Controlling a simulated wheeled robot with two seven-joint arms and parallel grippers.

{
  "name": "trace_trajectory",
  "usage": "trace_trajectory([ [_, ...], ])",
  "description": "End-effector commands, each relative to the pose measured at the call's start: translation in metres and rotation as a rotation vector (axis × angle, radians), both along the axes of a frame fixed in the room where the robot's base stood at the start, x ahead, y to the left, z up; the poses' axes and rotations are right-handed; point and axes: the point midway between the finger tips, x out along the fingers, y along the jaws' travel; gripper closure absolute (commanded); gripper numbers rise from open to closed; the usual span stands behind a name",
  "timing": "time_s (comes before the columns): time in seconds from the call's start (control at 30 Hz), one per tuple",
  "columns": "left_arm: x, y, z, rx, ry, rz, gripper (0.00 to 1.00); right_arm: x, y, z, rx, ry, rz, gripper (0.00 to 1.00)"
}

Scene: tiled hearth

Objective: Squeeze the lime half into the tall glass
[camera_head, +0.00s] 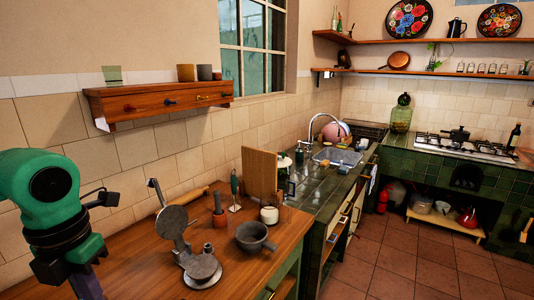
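I cannot make out a lime half anywhere in the head view. I cannot single out the tall glass with certainty; a faint clear vessel (291,188) stands near the end of the wooden counter, and a pale green glass (112,75) stands on the wall shelf. My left arm comes in at the left edge and hangs over the counter's left end; its fingers are below the frame. My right gripper is not in view.
A green-tiled counter with a sink (338,156) lies beyond. Floor at right is clear.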

Motion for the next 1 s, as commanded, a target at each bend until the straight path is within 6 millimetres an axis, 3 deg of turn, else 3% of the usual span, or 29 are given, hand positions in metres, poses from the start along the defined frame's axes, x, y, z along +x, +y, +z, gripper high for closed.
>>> trace_trajectory([
  [0.03, -0.004, 0.0, -0.009, 0.001, 0.024, -0.002, 1.0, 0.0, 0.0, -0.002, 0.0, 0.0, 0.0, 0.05],
  [0.13, -0.004, 0.0, -0.004, 0.001, 0.024, -0.002, 1.0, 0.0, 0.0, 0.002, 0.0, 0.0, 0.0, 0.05],
  [0.8, -0.002, 0.0, 0.069, 0.001, 0.011, -0.001, 1.0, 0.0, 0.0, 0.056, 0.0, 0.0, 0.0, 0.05],
  [1.0, -0.002, 0.0, 0.078, 0.002, 0.01, -0.001, 1.0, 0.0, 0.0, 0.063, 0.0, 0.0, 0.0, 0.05],
])
